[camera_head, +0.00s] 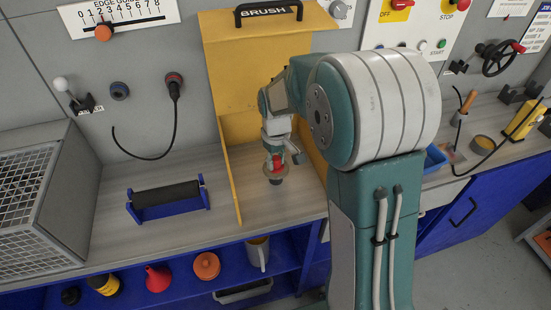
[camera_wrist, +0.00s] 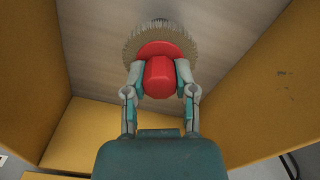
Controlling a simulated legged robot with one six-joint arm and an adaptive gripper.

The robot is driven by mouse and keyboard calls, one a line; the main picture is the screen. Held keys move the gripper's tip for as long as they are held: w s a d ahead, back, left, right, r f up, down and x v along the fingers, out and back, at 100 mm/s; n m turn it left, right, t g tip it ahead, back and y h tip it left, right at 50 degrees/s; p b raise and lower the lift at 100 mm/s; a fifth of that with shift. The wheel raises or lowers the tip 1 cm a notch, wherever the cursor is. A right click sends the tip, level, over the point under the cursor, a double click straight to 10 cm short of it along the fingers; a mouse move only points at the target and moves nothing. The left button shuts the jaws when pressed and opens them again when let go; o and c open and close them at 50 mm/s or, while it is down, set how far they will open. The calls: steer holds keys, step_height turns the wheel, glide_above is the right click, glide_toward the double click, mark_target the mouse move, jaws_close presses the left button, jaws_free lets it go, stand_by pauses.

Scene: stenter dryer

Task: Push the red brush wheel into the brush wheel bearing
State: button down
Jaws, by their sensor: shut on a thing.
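The red brush wheel (camera_wrist: 160,78) has a red hub and a ring of pale bristles around it. In the wrist view my gripper (camera_wrist: 160,82) is shut on its red hub, one finger on each side. In the head view the red brush wheel (camera_head: 275,166) hangs below my gripper (camera_head: 276,155) inside the yellow housing marked BRUSH. A dark round part (camera_head: 276,181) shows just under the wheel. I cannot tell whether it is the brush wheel bearing, or whether the wheel touches it.
Yellow housing walls (camera_head: 232,180) stand close on both sides, with its lid (camera_head: 268,25) raised. A blue roller stand (camera_head: 167,200) and a wire-mesh box (camera_head: 40,200) are on the bench to the left. A blue tray (camera_head: 434,158) is to the right of my arm.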

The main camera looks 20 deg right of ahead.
steer(key=shift+f, duration=0.15)
steer(key=shift+c, duration=1.7)
jaws_free()
step_height(320, 180, up, 7)
steer(key=shift+r, duration=0.2)
steer(key=s+r+m+t, duration=0.2)
steer(key=s+r, duration=0.2)
steer(key=s, duration=0.7)
steer(key=s+r+m+t, duration=0.2)
steer(key=s+r, duration=0.3)
steer(key=s, duration=0.7)
steer(key=shift+m+t, duration=0.3)
steer(key=shift+t, duration=0.5)
